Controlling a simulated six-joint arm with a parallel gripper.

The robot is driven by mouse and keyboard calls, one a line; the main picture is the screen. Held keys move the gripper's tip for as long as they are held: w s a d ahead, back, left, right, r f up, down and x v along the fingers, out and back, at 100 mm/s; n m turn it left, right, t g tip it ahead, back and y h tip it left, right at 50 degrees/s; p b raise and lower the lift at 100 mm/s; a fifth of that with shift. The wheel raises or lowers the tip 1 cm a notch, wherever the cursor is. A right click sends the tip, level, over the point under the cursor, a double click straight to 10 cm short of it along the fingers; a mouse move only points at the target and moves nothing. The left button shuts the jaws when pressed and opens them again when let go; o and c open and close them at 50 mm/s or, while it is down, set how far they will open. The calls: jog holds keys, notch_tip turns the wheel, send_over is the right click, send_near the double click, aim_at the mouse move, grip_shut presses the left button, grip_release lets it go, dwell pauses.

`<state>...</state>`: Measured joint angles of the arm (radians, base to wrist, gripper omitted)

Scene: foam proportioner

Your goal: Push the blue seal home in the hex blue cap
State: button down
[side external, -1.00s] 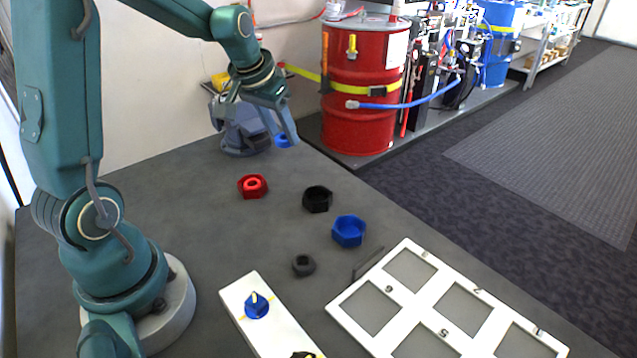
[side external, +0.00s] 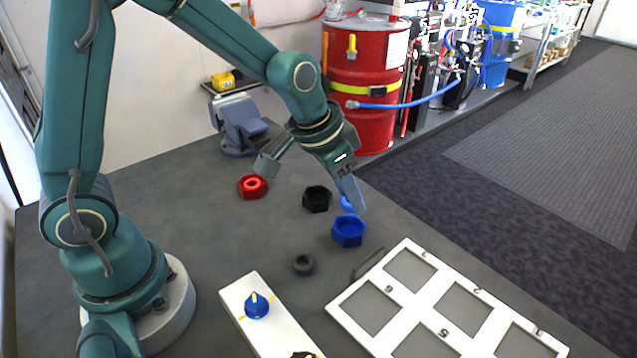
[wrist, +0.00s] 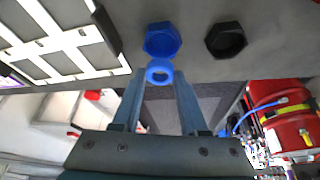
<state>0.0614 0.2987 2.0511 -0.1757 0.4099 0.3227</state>
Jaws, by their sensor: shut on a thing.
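The hex blue cap (side external: 349,232) sits open side up on the dark table; it also shows in the wrist view (wrist: 162,40). The blue seal (wrist: 159,71) is a small ring between my fingertips in the wrist view. In the side view the blue seal (side external: 347,204) is partly hidden by a finger. My gripper (side external: 349,203) is shut on the seal and holds it just above and behind the blue cap. The seal looks apart from the cap's inside. It overlaps the cap's near rim in the wrist view.
A black hex cap (side external: 317,199) stands close to the left of the blue cap. A red hex cap (side external: 252,187) with a red ring in it is farther left. A dark ring (side external: 303,265) lies in front. A white numbered frame (side external: 408,243) is at the right.

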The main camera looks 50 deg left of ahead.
aim_at(342, 204)
jog(key=shift+f, duration=2.1)
jog(key=shift+c, duration=0.2)
grip_release()
jog(key=shift+r, duration=3.05)
